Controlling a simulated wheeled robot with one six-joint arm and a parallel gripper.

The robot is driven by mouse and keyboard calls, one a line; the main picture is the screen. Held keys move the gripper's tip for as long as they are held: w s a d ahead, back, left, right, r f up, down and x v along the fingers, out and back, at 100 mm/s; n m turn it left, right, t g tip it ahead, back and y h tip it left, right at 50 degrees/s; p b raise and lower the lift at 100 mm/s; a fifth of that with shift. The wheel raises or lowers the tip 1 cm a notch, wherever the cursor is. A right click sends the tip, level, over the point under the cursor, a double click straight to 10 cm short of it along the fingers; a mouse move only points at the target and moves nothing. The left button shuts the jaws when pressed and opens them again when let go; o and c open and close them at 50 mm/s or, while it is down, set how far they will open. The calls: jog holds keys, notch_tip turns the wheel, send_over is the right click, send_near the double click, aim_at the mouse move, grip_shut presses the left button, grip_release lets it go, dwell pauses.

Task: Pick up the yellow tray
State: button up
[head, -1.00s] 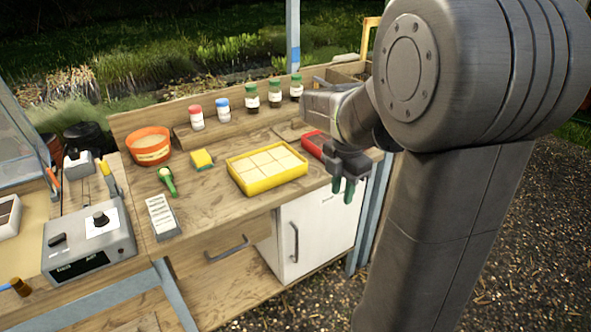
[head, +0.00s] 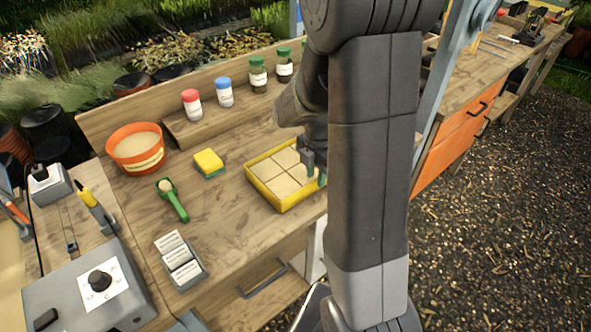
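The yellow tray (head: 266,194) sits on the wooden bench top, left of my upright arm. It is divided into square cells filled with something pale and sandy. My arm hides its right part. My gripper (head: 314,170) is at the tray's right side, with its dark green fingertips low, close to the tray's contents and wall. Part of the gripper is behind my arm. I cannot tell whether the fingers touch the tray or how far apart they stand.
A yellow sponge (head: 209,162), a green scoop (head: 175,203) and an orange tub (head: 137,150) stand left of the tray. Several capped jars line the raised shelf (head: 195,130) behind. A labelled grey box (head: 181,262) is in front. Bench surface between them is clear.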

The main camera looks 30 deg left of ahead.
jog(key=shift+f, duration=0.4)
jog(key=shift+c, duration=0.2)
grip_shut()
jog(key=shift+r, duration=0.1)
